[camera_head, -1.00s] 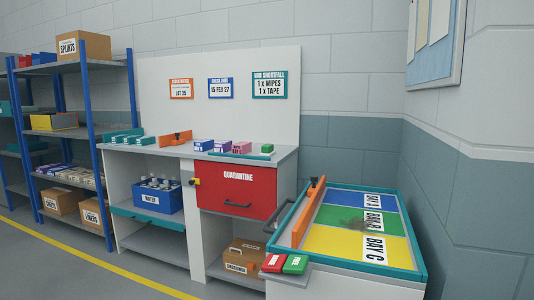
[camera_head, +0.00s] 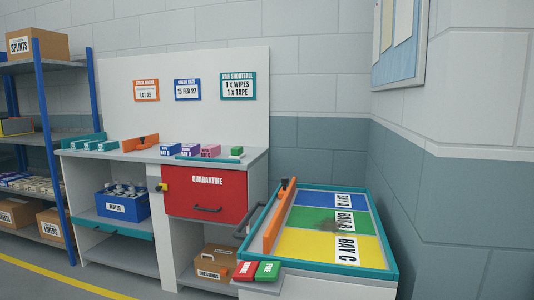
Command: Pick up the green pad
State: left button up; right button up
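A green pad (camera_head: 268,270) lies at the front left corner of the ramp unit, right beside a red pad (camera_head: 244,271). Both carry small white lettering that I cannot read. They rest on a pale ledge below the teal-framed tray (camera_head: 330,263). Neither of my grippers is in view, and nothing covers the green pad.
The tray has blue, green and yellow bays and an orange bar (camera_head: 279,216) along its left side. A counter with a red Quarantine drawer (camera_head: 205,193) stands behind left. A small green block (camera_head: 236,151) sits on it. Walls close off the right.

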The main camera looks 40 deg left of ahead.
aim_at(237, 152)
jog(key=i+j+z, duration=0.1)
jog(key=j+z, duration=0.25)
jog(key=j, duration=0.7)
jog(key=j+z, duration=0.35)
jog(key=j, duration=0.7)
